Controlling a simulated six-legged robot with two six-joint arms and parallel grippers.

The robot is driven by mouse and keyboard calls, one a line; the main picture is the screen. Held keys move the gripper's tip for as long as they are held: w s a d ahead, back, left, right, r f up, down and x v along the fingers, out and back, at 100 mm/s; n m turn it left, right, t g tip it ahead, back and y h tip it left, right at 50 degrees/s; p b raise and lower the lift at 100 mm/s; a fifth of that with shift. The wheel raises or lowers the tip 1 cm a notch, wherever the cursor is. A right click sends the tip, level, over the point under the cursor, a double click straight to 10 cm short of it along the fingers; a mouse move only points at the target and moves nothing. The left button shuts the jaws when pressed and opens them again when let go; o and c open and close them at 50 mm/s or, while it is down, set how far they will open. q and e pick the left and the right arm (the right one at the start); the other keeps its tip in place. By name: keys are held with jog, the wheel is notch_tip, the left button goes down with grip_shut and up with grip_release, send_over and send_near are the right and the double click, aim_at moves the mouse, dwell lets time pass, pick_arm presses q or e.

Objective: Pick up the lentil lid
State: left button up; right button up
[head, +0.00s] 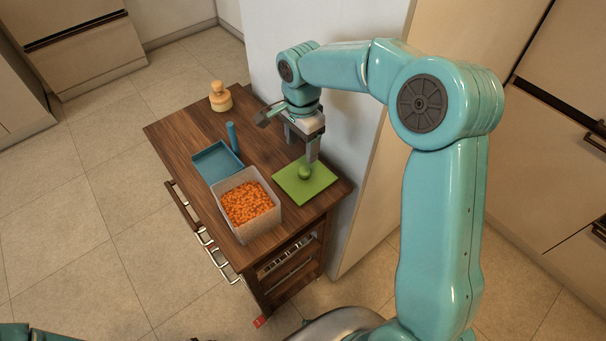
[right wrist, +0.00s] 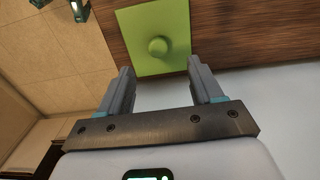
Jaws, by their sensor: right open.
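The lentil lid (head: 292,188) is a flat green square with a round green knob (head: 304,172) in its middle. It lies on the right part of the wooden cabinet top. An open clear container (head: 236,187) of orange lentils stands just left of it. My right gripper (head: 300,150) points down above the lid, its fingers apart and empty. In the right wrist view the lid (right wrist: 136,22) and its knob (right wrist: 158,46) lie beyond the open fingers (right wrist: 162,85), roughly centred between them. Only a piece of my left arm shows at the head view's bottom left; its gripper is not visible.
A blue tray (head: 207,163) and an upright blue cylinder (head: 233,138) stand behind the lentil container. A yellowish knobbed object (head: 220,97) is at the far end of the wooden top (head: 180,128). A pale wall (head: 352,140) rises close along the right side.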

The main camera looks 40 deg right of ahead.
aim_at(305, 170)
jog(key=f, duration=0.2)
jog(key=shift+s+f, duration=0.2)
jog(key=shift+f, duration=0.15)
jog(key=shift+s+f, duration=0.15)
jog(key=shift+f, duration=0.1)
jog(key=f, duration=0.1)
jog(key=f+p, duration=0.1)
jog(key=f, duration=0.2)
jog(key=shift+d+f+p, duration=0.3)
jog(key=shift+p, duration=0.1)
jog(key=shift+f, duration=0.4)
jog(key=shift+c, duration=0.3)
jog(key=c, duration=1.1)
